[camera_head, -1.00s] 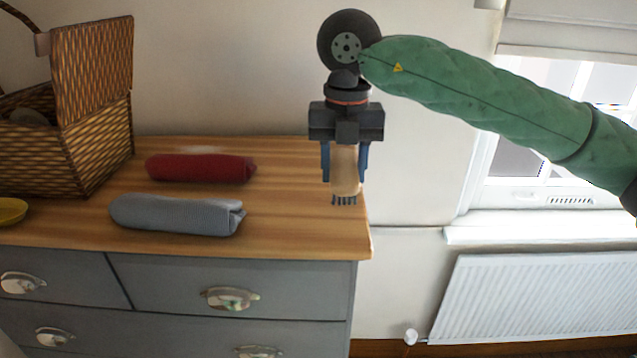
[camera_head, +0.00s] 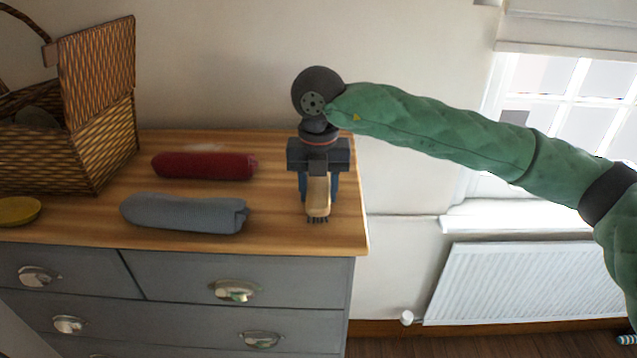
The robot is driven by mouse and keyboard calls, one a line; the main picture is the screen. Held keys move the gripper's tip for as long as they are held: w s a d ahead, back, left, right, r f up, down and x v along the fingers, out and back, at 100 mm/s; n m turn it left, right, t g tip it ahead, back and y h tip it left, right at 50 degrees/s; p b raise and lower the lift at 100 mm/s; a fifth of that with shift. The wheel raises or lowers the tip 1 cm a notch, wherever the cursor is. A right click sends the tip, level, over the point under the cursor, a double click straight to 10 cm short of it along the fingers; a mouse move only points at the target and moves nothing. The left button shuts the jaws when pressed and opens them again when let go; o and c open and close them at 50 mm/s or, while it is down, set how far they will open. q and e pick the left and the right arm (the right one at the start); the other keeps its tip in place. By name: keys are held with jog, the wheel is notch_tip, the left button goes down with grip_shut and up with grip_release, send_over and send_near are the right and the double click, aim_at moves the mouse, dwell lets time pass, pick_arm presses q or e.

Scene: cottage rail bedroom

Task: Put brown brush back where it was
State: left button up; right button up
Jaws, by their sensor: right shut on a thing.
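The brown brush (camera_head: 318,196) is a light tan block with dark bristles pointing down. My right gripper (camera_head: 318,190) is shut on it and points down over the right end of the dresser top (camera_head: 280,232). The bristles are at or just above the wood; I cannot tell whether they touch. My left gripper is not in view.
A rolled red cloth (camera_head: 204,166) and a rolled grey cloth (camera_head: 185,213) lie left of the brush. An open wicker basket (camera_head: 65,150) and a yellow dish (camera_head: 18,211) are farther left. A radiator (camera_head: 515,282) is at the right. Wood around the brush is clear.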

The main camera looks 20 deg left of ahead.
jog(key=shift+f, duration=0.2)
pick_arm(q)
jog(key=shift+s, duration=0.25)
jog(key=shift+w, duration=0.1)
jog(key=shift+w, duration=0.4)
pick_arm(e)
jog(key=shift+f, duration=0.1)
pick_arm(q)
jog(key=shift+b, duration=0.3)
pick_arm(e)
jog(key=o, duration=0.9)
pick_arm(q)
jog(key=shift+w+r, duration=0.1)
pick_arm(e)
jog(key=shift+o, duration=0.2)
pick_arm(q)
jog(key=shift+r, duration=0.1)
